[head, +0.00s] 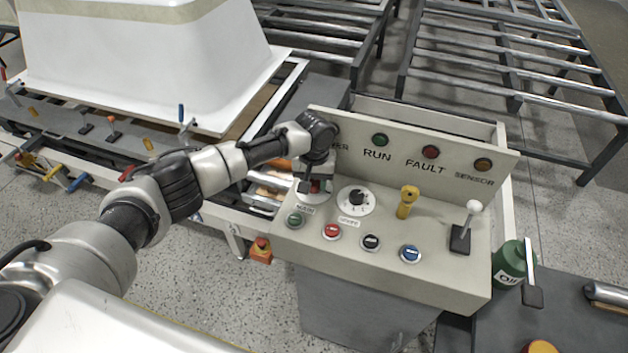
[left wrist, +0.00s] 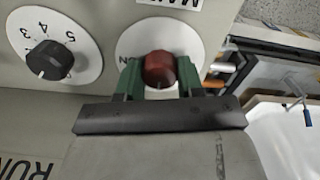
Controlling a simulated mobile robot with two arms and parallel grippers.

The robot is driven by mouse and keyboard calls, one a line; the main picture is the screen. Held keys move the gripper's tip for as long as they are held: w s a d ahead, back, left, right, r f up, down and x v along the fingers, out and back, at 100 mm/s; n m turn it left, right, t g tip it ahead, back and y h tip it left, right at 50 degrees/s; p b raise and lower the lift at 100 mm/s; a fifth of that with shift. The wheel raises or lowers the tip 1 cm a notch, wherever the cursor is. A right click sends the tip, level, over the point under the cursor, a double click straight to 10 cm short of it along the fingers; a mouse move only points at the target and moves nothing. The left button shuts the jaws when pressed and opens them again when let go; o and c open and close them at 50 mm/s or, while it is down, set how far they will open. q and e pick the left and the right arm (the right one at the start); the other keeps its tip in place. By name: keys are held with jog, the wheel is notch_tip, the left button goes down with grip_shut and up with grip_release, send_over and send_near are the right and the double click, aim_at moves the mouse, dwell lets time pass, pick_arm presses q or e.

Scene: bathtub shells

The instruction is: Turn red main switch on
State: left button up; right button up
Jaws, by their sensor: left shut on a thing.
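The red main switch (left wrist: 159,69) is a round red knob on a white dial plate (left wrist: 186,36) in the left wrist view. My left gripper (left wrist: 158,80) has its green-padded fingers on either side of the knob and is shut on it. In the head view my left gripper (head: 311,180) reaches down over the left end of the control panel (head: 440,262), above the MAIN label (head: 305,210); it hides most of the switch there. My right gripper is not in view.
Beside the switch is a black numbered dial (head: 356,198). A yellow handle (head: 407,202), a white-knobbed lever (head: 467,228) and several push buttons share the panel. The upright panel has RUN (head: 380,140) and FAULT (head: 431,152) lamps. A white tub shell (head: 150,60) stands behind left.

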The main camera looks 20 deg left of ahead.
pick_arm(q)
jog(key=shift+m, duration=0.3)
jog(key=m+p, duration=0.1)
jog(key=m, duration=0.1)
jog(key=shift+r+m, duration=0.1)
jog(key=shift+m, duration=0.2)
jog(key=m+p, duration=0.1)
jog(key=m, duration=0.9)
jog(key=shift+p, duration=0.4)
jog(key=m, duration=0.4)
jog(key=shift+d+m, duration=0.1)
jog(key=shift+m, duration=0.2)
jog(key=o, duration=0.9)
